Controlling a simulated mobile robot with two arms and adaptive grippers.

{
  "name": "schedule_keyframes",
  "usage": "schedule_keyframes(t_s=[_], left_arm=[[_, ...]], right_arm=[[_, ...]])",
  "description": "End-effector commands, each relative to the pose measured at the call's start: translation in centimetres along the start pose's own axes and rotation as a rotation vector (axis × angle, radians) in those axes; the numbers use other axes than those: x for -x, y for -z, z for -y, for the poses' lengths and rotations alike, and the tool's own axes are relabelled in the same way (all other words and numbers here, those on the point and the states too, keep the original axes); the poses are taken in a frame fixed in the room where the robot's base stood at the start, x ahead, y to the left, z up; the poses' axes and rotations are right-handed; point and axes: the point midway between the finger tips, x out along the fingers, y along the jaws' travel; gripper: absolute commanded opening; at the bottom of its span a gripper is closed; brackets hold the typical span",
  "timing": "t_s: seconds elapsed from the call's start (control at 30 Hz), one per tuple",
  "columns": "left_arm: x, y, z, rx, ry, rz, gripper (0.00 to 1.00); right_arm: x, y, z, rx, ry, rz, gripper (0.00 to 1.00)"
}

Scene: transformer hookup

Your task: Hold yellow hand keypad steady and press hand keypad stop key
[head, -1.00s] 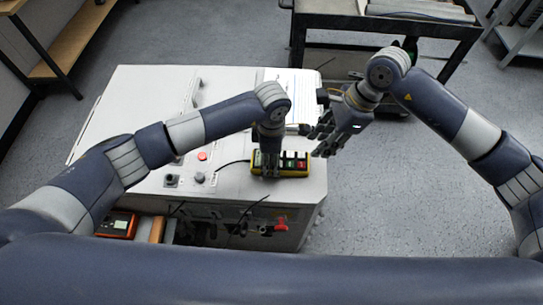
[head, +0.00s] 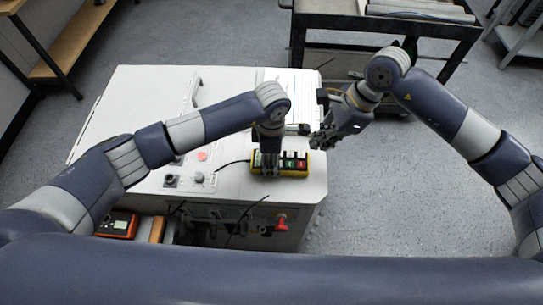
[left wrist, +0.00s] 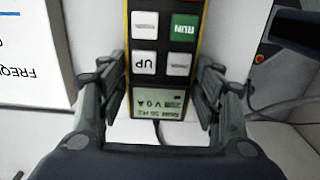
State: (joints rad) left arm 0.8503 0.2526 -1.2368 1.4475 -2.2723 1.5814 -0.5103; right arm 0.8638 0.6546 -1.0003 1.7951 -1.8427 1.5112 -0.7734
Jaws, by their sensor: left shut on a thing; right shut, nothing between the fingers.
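The yellow hand keypad (head: 292,173) lies on the white cabinet top near its right front corner. My left gripper (head: 267,170) is shut on its left part from above. In the left wrist view the fingers flank the keypad (left wrist: 194,60) near its display (left wrist: 160,104). The green RUN key (left wrist: 185,27) and white UP key (left wrist: 145,62) show there. The red key (head: 301,165), at the keypad's right end in the head view, is uncovered; its label is too small to read. My right gripper (head: 318,141) is shut and empty, above and right of the keypad.
The white cabinet (head: 125,100) carries a red button (head: 202,156) and dark knob (head: 171,181) left of the keypad. A cable runs from the keypad leftward. A red handle (head: 281,223) is on the cabinet front. An orange meter (head: 117,224) sits lower left. Floor right is clear.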

Motion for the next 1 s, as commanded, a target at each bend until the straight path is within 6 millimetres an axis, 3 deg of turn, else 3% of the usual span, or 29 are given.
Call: schedule_keyframes(t_s=[0.53,0.77,1.0], left_arm=[[-0.2,0.1,0.1,0.0,0.003,-0.002,0.23],[-0.2,0.1,0.1,0.0,0.003,-0.003,0.23],[-0.2,0.1,0.2,0.0,0.004,-0.003,0.23]], right_arm=[[-0.3,-0.2,-0.1,0.021,0.014,0.02,0.0],[-1.0,-2.6,-0.9,0.211,0.18,0.183,0.0],[0.3,-5.0,-1.6,0.402,0.387,0.297,0.0]])
